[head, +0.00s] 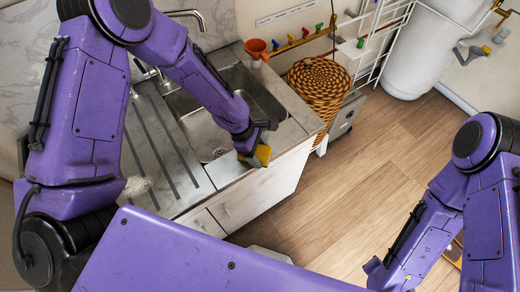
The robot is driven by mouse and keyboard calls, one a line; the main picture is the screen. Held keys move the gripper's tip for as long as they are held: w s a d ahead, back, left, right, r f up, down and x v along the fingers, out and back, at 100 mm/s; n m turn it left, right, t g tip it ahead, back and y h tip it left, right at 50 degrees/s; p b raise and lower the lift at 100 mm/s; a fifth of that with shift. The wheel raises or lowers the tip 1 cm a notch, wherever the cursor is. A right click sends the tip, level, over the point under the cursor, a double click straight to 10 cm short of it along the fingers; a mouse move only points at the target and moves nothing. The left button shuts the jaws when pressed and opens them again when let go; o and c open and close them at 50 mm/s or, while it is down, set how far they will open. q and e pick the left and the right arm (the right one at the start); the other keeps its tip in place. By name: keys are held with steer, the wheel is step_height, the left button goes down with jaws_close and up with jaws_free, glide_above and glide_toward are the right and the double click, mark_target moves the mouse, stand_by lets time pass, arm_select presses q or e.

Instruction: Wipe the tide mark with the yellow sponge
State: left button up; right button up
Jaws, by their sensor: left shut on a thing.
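My left gripper (252,148) is shut on the yellow sponge (263,154), at the front edge of the sink unit. The sponge is small in view and partly covered by the gripper. I cannot tell whether it touches the counter edge. A pale, whitish patch (136,187) lies on the left part of the ribbed metal draining board (165,150), close to my left arm; it may be the tide mark. My right arm shows at the lower right, but its gripper is not in view.
The metal sink basin (262,98) lies behind the left gripper, with a tap (145,72) at its left. An orange funnel-like cup (256,48) stands on the back right corner. A woven basket (318,85) stands right of the unit.

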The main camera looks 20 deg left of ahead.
arm_select(q)
steer(key=shift+w+a, duration=0.5)
steer(key=shift+w, duration=0.25)
steer(key=shift+w+a, duration=0.15)
steer(key=shift+w, duration=0.45)
steer(key=shift+s+d+f, duration=0.15)
steer(key=shift+s+d, duration=0.25)
steer(key=shift+s, duration=0.4)
steer(key=shift+s+d, duration=0.2)
steer(key=shift+s, duration=0.3)
steer(key=shift+s+d, duration=0.15)
steer(key=shift+s, duration=0.3)
steer(key=shift+w+a, duration=0.4)
steer(key=shift+w, duration=0.45)
steer(key=shift+w+a, duration=0.35)
steer(key=shift+w, duration=0.55)
